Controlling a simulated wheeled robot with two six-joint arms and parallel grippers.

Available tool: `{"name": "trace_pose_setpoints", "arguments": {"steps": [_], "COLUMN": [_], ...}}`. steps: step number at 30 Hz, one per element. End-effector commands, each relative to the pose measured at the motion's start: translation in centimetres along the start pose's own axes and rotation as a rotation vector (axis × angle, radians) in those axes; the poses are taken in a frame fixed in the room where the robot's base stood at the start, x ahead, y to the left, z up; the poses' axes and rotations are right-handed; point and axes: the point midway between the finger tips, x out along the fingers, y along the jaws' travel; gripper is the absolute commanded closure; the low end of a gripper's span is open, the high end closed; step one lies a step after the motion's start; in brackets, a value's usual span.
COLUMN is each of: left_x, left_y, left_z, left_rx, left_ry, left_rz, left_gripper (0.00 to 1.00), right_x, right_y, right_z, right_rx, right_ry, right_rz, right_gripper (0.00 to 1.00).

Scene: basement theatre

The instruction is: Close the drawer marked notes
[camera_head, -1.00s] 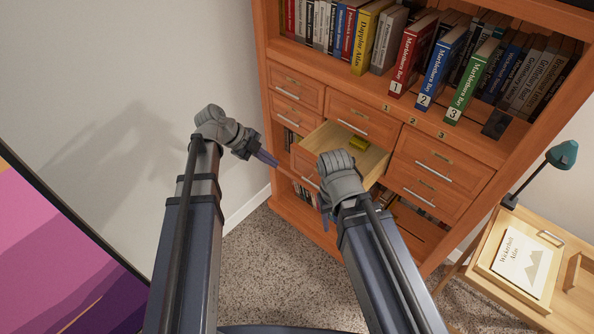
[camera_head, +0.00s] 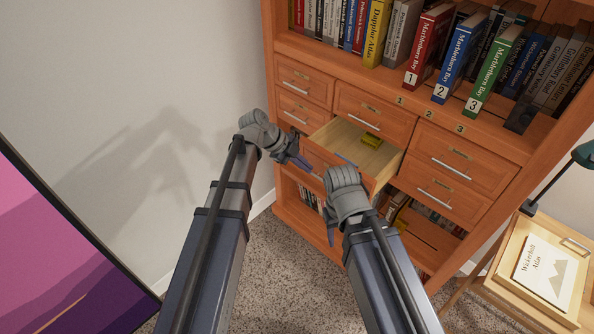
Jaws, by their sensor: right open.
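My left gripper (camera_head: 311,170) points right, at the left part of the drawer front. Whether it touches the front, and how far its fingers are apart, I cannot tell. My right gripper (camera_head: 330,229) is open, pointing down in front of and below the drawer front. My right wrist hides part of the front, and nothing shows in this gripper.
The other cabinet drawers, such as the upper middle one (camera_head: 372,113), look shut. Books, including red, blue and green numbered volumes (camera_head: 428,48), fill the shelf above. Carpet (camera_head: 285,275) lies clear below.

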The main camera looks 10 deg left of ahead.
Motion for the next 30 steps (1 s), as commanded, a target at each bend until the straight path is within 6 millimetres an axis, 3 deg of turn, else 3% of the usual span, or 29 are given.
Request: {"name": "trace_pose_setpoints", "arguments": {"steps": [19,23,30], "left_x": [0.7,1.7,4.3], "left_y": [-1.4,-3.2,-8.2], "left_z": [0.0,0.1,0.1], "left_rx": [0.001,0.002,0.002], "left_ry": [0.002,0.002,0.003], "left_rz": [0.000,0.000,0.000], "left_gripper": [1.00,1.00,1.00], "right_x": [0.0,0.0,0.0], "right_y": [0.0,0.0,0.0], "right_z": [0.0,0.0,0.0], "right_rx": [0.000,0.000,0.000], "right_ry": [0.000,0.000,0.000], "right_rz": [0.000,0.000,0.000], "right_gripper": [0.50,0.50,0.50]}}
